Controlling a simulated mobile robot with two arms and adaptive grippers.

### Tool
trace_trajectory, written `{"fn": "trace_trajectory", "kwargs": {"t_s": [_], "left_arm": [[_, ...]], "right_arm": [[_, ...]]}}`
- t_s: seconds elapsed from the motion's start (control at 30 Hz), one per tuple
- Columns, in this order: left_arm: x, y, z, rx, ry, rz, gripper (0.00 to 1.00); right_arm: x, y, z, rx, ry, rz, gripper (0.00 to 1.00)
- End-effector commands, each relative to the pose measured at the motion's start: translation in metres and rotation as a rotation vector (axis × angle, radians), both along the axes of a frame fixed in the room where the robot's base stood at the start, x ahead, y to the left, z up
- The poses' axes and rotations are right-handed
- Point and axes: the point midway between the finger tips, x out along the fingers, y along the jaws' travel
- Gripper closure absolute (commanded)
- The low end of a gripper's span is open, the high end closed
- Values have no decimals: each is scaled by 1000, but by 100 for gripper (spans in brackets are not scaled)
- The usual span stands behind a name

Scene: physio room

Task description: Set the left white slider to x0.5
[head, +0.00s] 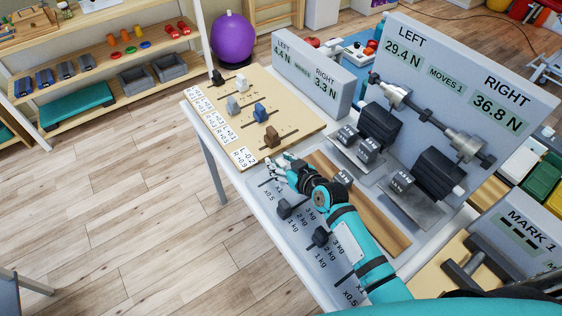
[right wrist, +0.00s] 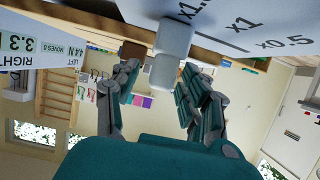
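The left white slider's knob (right wrist: 172,42) shows in the right wrist view as a pale block between my right gripper's fingers (right wrist: 160,88). Its scale reads x1, x0.5 and a partly cut-off label beginning "x1." beside the knob. The knob is near that label, away from x0.5. The fingers are spread on either side, with gaps visible; contact is unclear. In the head view my right gripper (head: 281,168) is at the left end of the grey panel (head: 305,262), beyond x0.5 and x1, and largely hides the knob. My left gripper is out of view.
Black sliders (head: 320,237) with kg labels stand on the panel near my right arm. A wooden board with sliders (head: 264,77) lies to the left. The weight machine's display (head: 464,70) reads LEFT 29.4 N, RIGHT 36.8 N, MOVES 1. Floor to the left is clear.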

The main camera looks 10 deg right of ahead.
Motion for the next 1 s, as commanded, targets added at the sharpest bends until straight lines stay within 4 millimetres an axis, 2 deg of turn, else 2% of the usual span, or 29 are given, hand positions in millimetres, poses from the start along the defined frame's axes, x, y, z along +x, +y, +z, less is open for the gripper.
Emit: {"fn": "trace_trajectory", "kwargs": {"t_s": [0.03, 0.33, 0.63, 0.83, 1.0], "left_arm": [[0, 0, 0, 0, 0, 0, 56], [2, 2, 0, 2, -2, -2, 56], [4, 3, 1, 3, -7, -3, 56], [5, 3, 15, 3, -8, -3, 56], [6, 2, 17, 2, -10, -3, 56]], "right_arm": [[0, 0, 0, 0, 0, 0, 61], [0, -1, 0, -2, -1, -1, 100], [0, -1, 0, -3, -1, -2, 100], [-11, 25, 2, -1, 3, 0, 100], [-15, 34, 0, -3, 0, 0, 100]]}}
